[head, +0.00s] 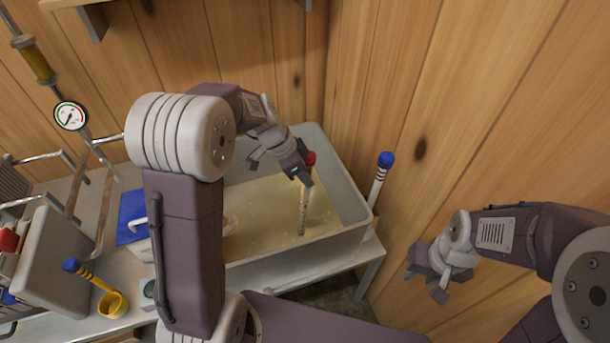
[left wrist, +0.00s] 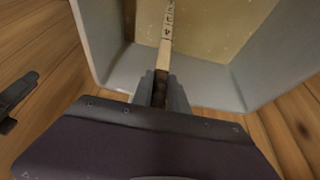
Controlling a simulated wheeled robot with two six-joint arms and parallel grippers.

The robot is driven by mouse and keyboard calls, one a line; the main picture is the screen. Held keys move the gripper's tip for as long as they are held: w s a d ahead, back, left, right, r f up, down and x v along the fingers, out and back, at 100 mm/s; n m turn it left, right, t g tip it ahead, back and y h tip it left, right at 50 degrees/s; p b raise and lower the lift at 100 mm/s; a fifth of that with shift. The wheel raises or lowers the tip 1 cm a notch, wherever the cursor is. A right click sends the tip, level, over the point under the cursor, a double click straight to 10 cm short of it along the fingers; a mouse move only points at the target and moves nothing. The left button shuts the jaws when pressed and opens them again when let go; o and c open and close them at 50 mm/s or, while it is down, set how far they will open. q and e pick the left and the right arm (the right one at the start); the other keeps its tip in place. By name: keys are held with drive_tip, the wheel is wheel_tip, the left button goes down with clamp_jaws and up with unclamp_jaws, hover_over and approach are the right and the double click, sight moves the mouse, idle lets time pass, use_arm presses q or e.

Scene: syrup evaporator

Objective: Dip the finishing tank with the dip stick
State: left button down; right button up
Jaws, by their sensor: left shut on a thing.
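The dip stick (head: 303,211) is a pale stick with dark markings and a red top. My left gripper (head: 302,173) is shut on its upper end, over the finishing tank (head: 350,204). The tank is a grey rectangular basin with yellowish liquid. The stick hangs nearly upright, and its lower end is at or in the liquid; the exact depth cannot be told. In the left wrist view the stick (left wrist: 166,45) runs from between my fingers towards the liquid. My right gripper (head: 434,272) is open and empty, to the right of the tank.
A blue-topped striped stick (head: 380,179) stands at the tank's right rim. A yellow ladle (head: 112,303) with a blue handle end, a blue item (head: 131,215) and a gauge (head: 70,116) are at the left. Wooden walls close off the back and right.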

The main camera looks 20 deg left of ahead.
use_arm(q)
drive_tip(key=shift+f+b, duration=1.05)
idle(0.5)
